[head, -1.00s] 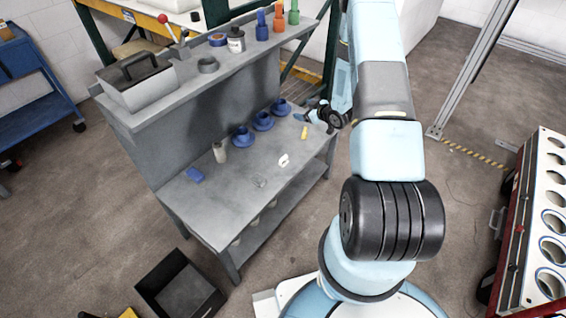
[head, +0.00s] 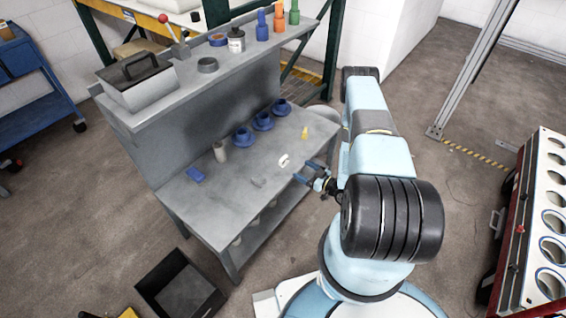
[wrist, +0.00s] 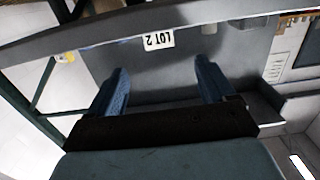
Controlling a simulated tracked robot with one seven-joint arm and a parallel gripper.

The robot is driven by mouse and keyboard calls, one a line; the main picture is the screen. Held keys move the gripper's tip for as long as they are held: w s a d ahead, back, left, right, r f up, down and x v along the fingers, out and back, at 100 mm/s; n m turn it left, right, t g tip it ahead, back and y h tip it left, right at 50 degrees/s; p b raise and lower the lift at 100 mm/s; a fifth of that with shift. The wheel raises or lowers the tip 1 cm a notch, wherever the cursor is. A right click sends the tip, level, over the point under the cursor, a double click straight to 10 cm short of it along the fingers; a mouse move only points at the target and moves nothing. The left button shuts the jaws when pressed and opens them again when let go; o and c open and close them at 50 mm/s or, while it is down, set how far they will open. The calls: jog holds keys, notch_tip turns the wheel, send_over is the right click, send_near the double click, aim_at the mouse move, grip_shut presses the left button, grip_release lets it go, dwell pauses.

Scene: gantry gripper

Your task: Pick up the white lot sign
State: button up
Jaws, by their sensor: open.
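The small white lot sign (head: 283,160) is on the grey workbench top (head: 225,190), close to its front edge. In the wrist view the sign (wrist: 158,41) reads "LOT 2" upside down and lies beyond the fingertips, between their lines. My gripper (head: 308,172) is at the bench's front edge, just right of the sign and apart from it. Its two blue fingers show spread and empty in the wrist view (wrist: 161,75).
A yellow item (head: 305,132) stands right of the sign. Blue holders (head: 263,121), a beige cup (head: 220,152) and a blue block (head: 195,174) are also on the bench. A raised shelf (head: 208,66) runs along the back. A black bin (head: 180,290) is on the floor.

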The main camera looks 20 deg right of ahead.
jog(key=x, duration=1.3)
jog(key=shift+w+a+r, duration=0.15)
jog(key=shift+w, duration=0.1)
jog(key=c, duration=1)
jog(key=shift+c, duration=0.2)
jog(key=shift+r, duration=0.1)
jog(key=shift+r, duration=0.2)
jog(key=f+v, duration=0.1)
jog(key=v, duration=1.7)
notch_tip(320, 180, up, 33)
jog(key=m+t+h, duration=0.3)
jog(key=m+h, duration=0.4)
jog(key=h, duration=0.3)
send_over(285, 159)
jog(key=w, duration=0.2)
jog(key=shift+a+r, duration=0.1)
jog(key=shift+a, duration=0.05)
